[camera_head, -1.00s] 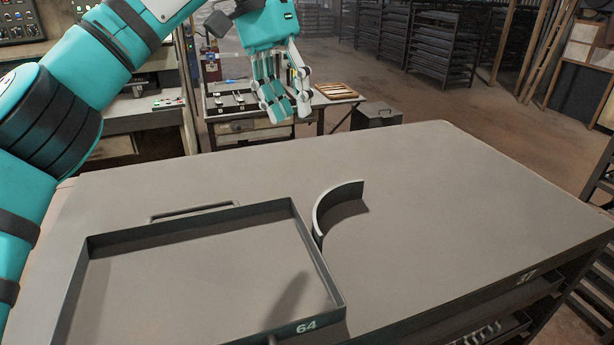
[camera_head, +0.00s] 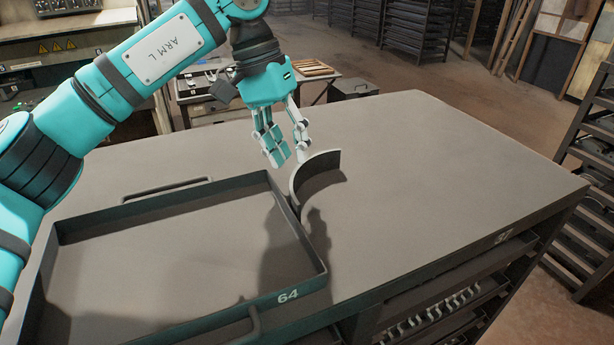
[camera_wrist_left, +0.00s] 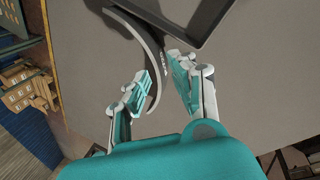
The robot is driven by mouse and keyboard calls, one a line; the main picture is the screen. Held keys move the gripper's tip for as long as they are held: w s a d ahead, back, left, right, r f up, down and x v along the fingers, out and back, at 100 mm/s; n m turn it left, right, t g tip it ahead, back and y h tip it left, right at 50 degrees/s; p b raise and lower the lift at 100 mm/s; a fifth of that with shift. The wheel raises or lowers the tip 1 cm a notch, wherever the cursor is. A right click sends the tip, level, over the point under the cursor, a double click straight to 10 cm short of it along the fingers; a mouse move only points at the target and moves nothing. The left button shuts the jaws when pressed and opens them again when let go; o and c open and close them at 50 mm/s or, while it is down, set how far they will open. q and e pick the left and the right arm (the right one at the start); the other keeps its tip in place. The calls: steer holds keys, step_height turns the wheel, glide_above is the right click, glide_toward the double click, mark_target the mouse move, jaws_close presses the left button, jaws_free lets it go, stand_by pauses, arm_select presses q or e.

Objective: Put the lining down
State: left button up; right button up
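The lining (camera_head: 320,173) is a thin grey curved strip standing on its edge on the table, just right of the tray. My left gripper (camera_head: 289,153) is open and empty above the table at the lining's far side, its fingers pointing down. In the left wrist view the lining (camera_wrist_left: 148,42) curves down between the two spread fingers of the left gripper (camera_wrist_left: 160,76). The fingers look clear of it, though the exact height gap cannot be told. My right gripper is not in view.
A shallow grey tray (camera_head: 260,306) marked 64, with handles, lies empty at the table's left. The table (camera_head: 450,170) is bare to the right of the lining. Shelves under the table (camera_head: 440,305) hold several curved metal parts. A workbench stands behind.

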mark_target(298, 167)
arm_select(q)
steer(key=p+x, duration=0.1)
steer(key=x, duration=0.3)
steer(key=shift+d+f, duration=0.1)
steer(key=shift+f, duration=0.15)
steer(key=shift+c, duration=0.3)
jaws_close()
